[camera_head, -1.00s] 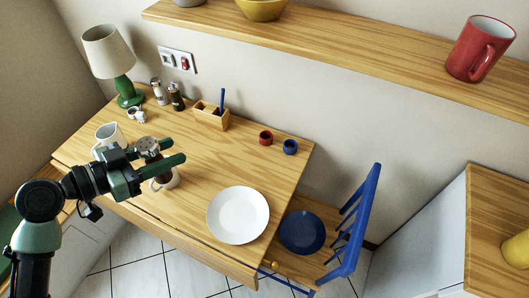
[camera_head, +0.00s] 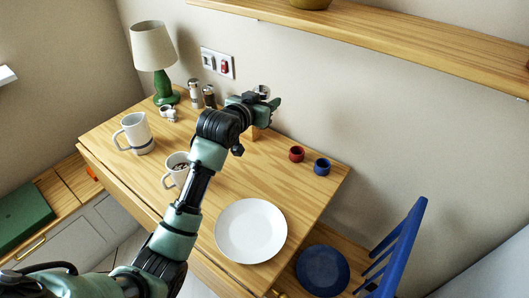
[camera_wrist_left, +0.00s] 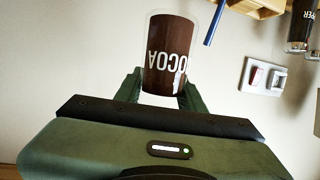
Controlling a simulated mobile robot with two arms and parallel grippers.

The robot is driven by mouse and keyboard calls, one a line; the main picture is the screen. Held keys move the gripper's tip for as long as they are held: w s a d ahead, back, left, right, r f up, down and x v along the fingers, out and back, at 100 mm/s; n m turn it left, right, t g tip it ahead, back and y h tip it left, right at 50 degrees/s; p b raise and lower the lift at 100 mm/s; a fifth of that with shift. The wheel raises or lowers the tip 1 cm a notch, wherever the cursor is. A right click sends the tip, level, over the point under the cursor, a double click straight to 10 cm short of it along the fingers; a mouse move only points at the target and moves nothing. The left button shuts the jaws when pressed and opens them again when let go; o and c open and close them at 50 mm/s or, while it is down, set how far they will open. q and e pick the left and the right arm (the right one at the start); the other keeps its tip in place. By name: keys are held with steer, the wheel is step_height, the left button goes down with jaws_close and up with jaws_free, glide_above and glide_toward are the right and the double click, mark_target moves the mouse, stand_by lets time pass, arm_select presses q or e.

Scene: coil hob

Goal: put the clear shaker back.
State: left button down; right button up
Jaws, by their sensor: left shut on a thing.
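The clear shaker (camera_wrist_left: 172,52) is filled with brown powder and marked COCOA in the left wrist view. It sits between the two fingers of my left gripper (camera_wrist_left: 160,92). In the head view its pale metal top (camera_head: 261,90) shows just above my left gripper (camera_head: 272,104), which is shut on it at the back of the table, near the wall. My gripper and wrist hide most of the shaker there. A wooden box (camera_head: 257,132) is mostly hidden below the gripper. My right gripper is not in view.
Two shakers (camera_head: 202,95) stand by the green lamp (camera_head: 166,88). A white jug (camera_head: 135,133), a mug with dark contents (camera_head: 176,168) and a white plate (camera_head: 251,231) are on the table. Red (camera_head: 297,154) and blue (camera_head: 322,166) cups stand to the right. A shelf (camera_head: 370,35) runs above.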

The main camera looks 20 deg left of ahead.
arm_select(q)
step_height(320, 180, down, 15)
steer(key=shift+f+b, duration=0.2)
steer(key=shift+b, duration=0.3)
steer(key=shift+f, duration=0.25)
steer(key=shift+f, duration=0.1)
steer(key=c, duration=0.9)
jaws_free()
steer(key=shift+o, duration=0.2)
steer(key=v, duration=1.2)
steer(key=shift+p, duration=0.4)
